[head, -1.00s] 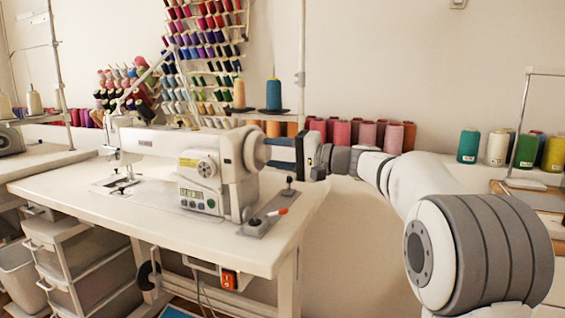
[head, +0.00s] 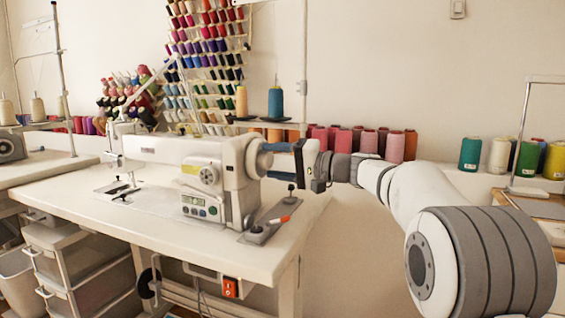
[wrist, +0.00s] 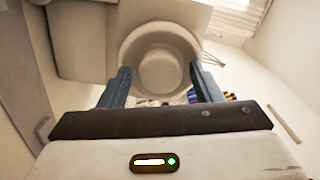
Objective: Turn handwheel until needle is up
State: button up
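The white sewing machine (head: 195,168) stands on the table. Its round pale handwheel (head: 254,158) is on the right end; in the wrist view the handwheel (wrist: 163,66) faces me, upper centre. My gripper (head: 270,161) is at the handwheel from the right. In the wrist view its two blue-grey fingers (wrist: 160,80) are spread apart, one on each side of the wheel's lower part, with tips close to the rim. I cannot tell whether they touch it. The needle, at the machine's left end, is too small to make out.
A small grey plate with knobs and an orange-tipped item (head: 262,228) lies on the white table (head: 165,225), just below my gripper. Thread cones (head: 275,103) stand behind the handwheel. The wall rack of spools (head: 210,60) is further back.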

jog(key=shift+o, duration=0.6)
jog(key=shift+d, duration=0.1)
jog(key=shift+d+r, duration=0.1)
jog(key=shift+d, duration=0.35)
jog(key=p+v, duration=0.2)
jog(key=v, duration=0.5)
jog(key=shift+s+a, duration=0.1)
jog(key=shift+a, duration=0.05)
